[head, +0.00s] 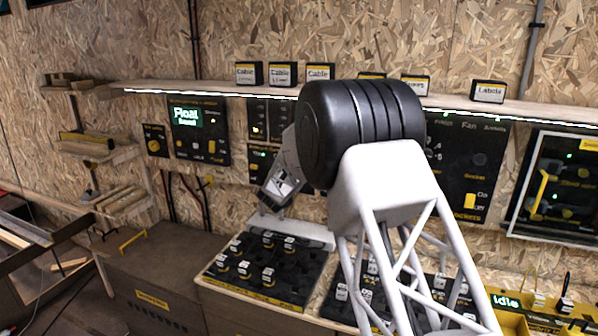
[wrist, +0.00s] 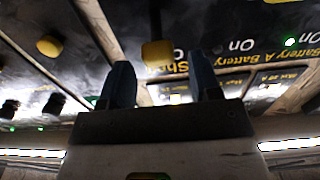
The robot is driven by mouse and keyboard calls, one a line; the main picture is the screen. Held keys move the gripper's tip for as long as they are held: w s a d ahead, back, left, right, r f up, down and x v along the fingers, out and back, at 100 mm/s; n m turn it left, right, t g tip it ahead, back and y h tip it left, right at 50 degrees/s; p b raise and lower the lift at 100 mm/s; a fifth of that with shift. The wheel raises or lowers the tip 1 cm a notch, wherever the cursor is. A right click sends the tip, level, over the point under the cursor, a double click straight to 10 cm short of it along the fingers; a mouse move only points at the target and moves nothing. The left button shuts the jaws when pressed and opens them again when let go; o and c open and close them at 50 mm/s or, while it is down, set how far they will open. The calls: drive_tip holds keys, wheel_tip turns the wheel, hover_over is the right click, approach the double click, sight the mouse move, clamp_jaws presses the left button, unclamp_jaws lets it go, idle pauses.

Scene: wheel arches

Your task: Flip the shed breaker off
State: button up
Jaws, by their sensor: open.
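In the wrist view a yellow switch lever (wrist: 157,53) stands out from a black panel, just beyond and between my fingertips. Yellow lettering beginning "Sh" is beside it, partly hidden by a finger, and the white word "On" is close by. My gripper (wrist: 160,76) is open, its two blue fingers apart with nothing held. I cannot tell whether the fingers touch the lever. In the head view my arm hides the gripper's fingers and part of the black wall panels (head: 262,163), so the shed lever cannot be made out there.
Another yellow knob (wrist: 50,46) is on the panel at the left of the wrist view. A lit shelf (head: 210,91) with small labelled boxes runs above the panels. A bench with a black switch board (head: 225,276) lies below. A framed panel (head: 515,190) is at right.

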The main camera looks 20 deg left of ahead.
drive_tip(key=shift+w, duration=2.1)
drive_tip(key=c, duration=0.9)
